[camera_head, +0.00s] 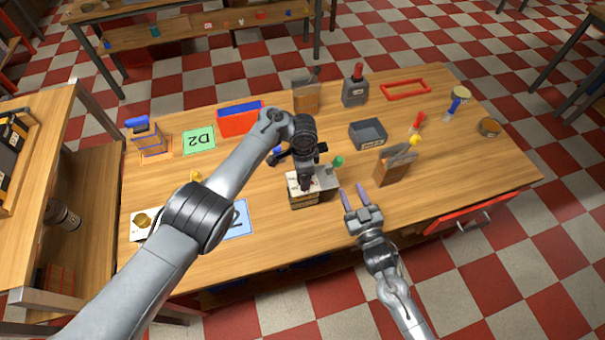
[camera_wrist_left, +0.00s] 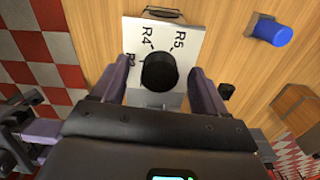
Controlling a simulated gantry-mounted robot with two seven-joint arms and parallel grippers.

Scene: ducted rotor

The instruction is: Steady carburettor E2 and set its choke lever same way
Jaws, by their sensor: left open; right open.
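A small block-like unit (camera_head: 306,201) stands near the table's front middle, with a white top and a grey part at its right. In the left wrist view its white plate (camera_wrist_left: 133,40) carries the marks R3, R4 and R5 around a black round knob (camera_wrist_left: 159,72). My left gripper (camera_head: 304,184) is over this unit, open, with one purple finger on each side of the knob. I cannot tell whether they touch it. My right gripper (camera_head: 354,198) is open and empty, just right of the unit. No E2 label or choke lever can be made out.
A green knob (camera_head: 338,161) is just behind the unit. A wooden holder (camera_head: 393,169) stands to the right, a grey bin (camera_head: 368,133) behind. A green D2 card (camera_head: 199,140) and a red box (camera_head: 238,122) lie back left. A blue cylinder (camera_wrist_left: 272,32) shows in the left wrist view.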

